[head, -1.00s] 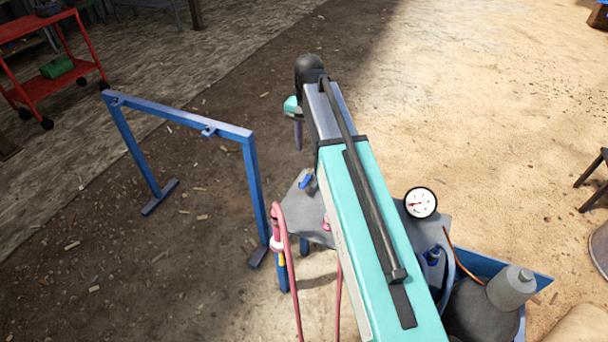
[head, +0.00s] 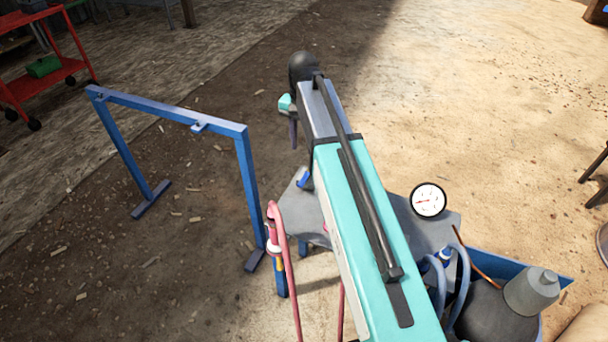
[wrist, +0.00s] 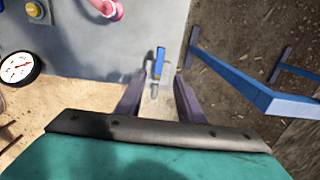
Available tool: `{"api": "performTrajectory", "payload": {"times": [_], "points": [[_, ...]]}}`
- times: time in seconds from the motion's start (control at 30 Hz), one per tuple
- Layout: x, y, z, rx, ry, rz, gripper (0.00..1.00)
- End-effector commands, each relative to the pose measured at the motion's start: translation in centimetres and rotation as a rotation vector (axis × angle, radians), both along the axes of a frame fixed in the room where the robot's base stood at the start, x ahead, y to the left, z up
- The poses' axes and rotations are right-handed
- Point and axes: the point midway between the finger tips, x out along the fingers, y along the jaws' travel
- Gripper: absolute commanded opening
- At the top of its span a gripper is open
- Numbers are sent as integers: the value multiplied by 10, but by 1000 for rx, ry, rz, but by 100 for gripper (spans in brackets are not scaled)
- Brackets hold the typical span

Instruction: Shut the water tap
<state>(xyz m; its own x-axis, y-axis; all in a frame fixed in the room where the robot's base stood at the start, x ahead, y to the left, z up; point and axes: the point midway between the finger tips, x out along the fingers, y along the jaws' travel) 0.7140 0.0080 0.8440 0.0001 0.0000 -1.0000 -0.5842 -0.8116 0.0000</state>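The water tap's blue lever (wrist: 159,62) shows ahead of my gripper in the wrist view, on the edge of a grey panel (wrist: 90,65). A pale metal body (wrist: 154,88) sits below it. In the head view the blue lever (head: 303,178) shows just left of my arm, at the grey panel's left corner. My gripper (wrist: 160,78) is open, with its two dark purple fingers on either side of the tap in the picture. I cannot tell the depth between them. In the head view one finger (head: 293,132) shows beyond the lever; the other is hidden.
A blue frame stand (head: 180,115) is on the left. A pink hose (head: 283,250) rises near the panel. A red cart (head: 50,75) stands at the far left. Ground beyond is open.

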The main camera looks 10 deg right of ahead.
Motion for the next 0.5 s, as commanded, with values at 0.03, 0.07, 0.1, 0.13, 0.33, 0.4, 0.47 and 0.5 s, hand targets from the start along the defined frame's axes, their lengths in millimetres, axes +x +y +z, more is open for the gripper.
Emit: {"api": "performTrajectory", "payload": {"times": [0.03, 0.07, 0.1, 0.13, 0.33, 0.4, 0.47, 0.5], "points": [[0, 0, 0, 0, 0, 0, 34], [0, 0, -1, 0, 0, 0, 34], [0, 0, -1, 0, 0, 0, 34], [0, 0, -2, 0, 0, 0, 34], [0, -1, -13, 0, 1, -1, 34], [-1, -1, -20, 0, 1, -1, 34], [-1, -1, -26, 0, 2, -1, 34], [-1, -1, -31, 0, 2, -1, 34]]}}
